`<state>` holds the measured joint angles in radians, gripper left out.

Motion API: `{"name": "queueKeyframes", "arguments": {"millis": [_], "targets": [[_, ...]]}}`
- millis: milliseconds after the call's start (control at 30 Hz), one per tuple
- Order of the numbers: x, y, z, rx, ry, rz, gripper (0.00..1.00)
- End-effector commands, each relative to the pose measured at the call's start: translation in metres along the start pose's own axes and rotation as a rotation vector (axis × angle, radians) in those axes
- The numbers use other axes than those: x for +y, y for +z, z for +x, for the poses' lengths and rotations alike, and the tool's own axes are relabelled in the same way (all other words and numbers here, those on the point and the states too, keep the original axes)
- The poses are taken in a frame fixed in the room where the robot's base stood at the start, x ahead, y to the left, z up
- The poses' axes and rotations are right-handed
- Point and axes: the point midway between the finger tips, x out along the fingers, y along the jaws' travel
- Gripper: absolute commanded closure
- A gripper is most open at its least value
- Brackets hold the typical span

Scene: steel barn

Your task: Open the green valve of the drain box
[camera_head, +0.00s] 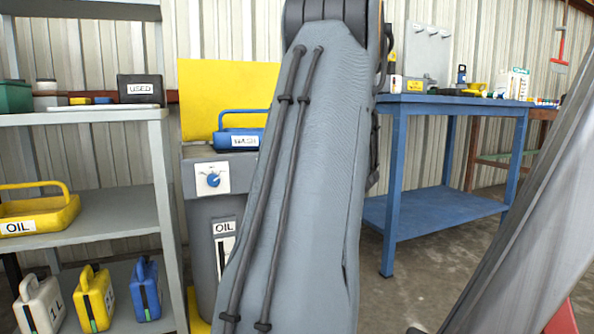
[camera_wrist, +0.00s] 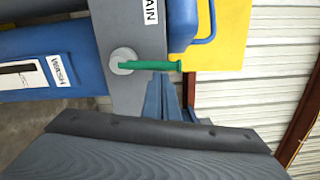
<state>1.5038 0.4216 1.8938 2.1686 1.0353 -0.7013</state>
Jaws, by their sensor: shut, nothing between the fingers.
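The grey drain box (camera_wrist: 140,93) fills the upper middle of the wrist view, which is turned on its side; part of its label shows. The green valve (camera_wrist: 152,66) has a straight handle on a round grey hub. The handle points right in that view, towards the yellow panel's side. My gripper (camera_wrist: 160,128) shows as a dark-edged grey body across the bottom. It is shut and empty, apart from the handle. My arm hides the valve and gripper there.
Shelves (camera_head: 110,214) with cans stand left. A blue bench (camera_head: 398,180) stands right, with bare floor in front.

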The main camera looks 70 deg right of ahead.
Motion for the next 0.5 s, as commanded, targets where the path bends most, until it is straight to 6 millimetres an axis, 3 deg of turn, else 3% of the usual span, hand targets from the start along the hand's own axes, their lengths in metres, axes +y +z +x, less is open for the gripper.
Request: {"name": "queueKeyframes", "arguments": {"millis": [500], "targets": [[-0.0022, 0.0041, -0.0009, 0.003, -0.002, 0.003, 1.0]]}}
